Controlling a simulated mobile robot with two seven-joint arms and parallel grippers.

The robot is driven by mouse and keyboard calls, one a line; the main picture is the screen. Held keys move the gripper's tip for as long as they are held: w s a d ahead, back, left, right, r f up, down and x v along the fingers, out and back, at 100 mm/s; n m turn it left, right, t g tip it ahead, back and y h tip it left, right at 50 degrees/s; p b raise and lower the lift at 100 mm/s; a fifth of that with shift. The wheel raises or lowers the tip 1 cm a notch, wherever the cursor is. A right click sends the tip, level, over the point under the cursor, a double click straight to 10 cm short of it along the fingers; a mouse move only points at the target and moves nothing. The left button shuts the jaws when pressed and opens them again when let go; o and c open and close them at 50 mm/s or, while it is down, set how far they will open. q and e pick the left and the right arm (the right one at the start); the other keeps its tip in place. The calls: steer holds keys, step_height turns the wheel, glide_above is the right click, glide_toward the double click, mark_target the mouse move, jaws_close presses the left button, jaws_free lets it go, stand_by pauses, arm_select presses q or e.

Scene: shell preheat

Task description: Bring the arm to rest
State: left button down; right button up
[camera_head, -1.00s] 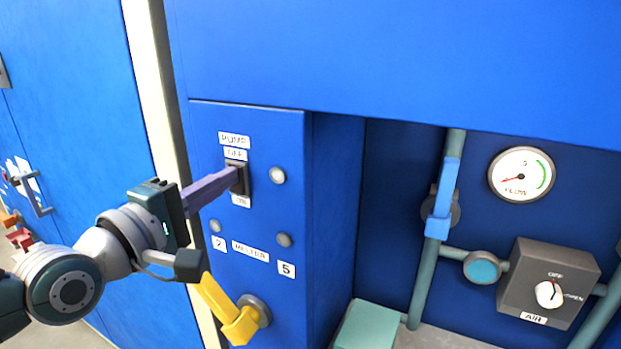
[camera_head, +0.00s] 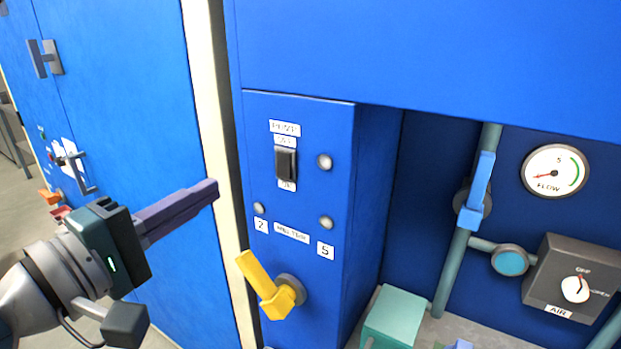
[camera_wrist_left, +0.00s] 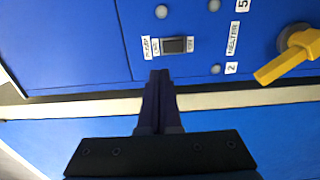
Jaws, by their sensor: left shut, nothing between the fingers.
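My left gripper (camera_head: 212,187) comes in from the left in the head view. Its purple fingers are shut with nothing between them. They point at the panel and stand apart from it, left of the black pump switch (camera_head: 286,164). In the left wrist view the shut fingers (camera_wrist_left: 160,76) lie in front of the panel edge, and the pump switch (camera_wrist_left: 173,45) shows just beyond them. My right gripper is in neither view.
A yellow lever handle (camera_head: 259,281) sticks out low on the blue panel (camera_head: 330,130). To the right are a flow gauge (camera_head: 555,171), a pipe with a blue handle (camera_head: 478,190) and a grey air box (camera_head: 570,275). Blue doors (camera_head: 120,90) stand at the left.

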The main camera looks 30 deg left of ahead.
arm_select(q)
steer(key=shift+s, duration=0.2)
stand_by(0.4)
steer(key=s+d+f+m+g+h, duration=0.1)
steer(key=s+d+f+m+g, duration=0.2)
steer(key=d+m+g, duration=0.15)
steer(key=s+d+f+m+g+h, duration=0.1)
steer(key=s+d+f+m+g, duration=0.1)
steer(key=d+f+m+g, duration=0.3)
steer(key=s+f+m+g+y, duration=0.1)
steer(key=s+m+g+y, duration=0.3)
steer(key=s+m, duration=0.65)
step_height(320, 180, up, 30)
steer(key=s+n+g+p, duration=0.1)
steer(key=s+p, duration=0.1)
steer(key=p, duration=2.8)
steer(key=shift+s+r+h+p, duration=0.2)
steer(key=shift+r+h+p, duration=0.1)
steer(key=shift+p, duration=0.1)
steer(key=shift+a+f, duration=0.1)
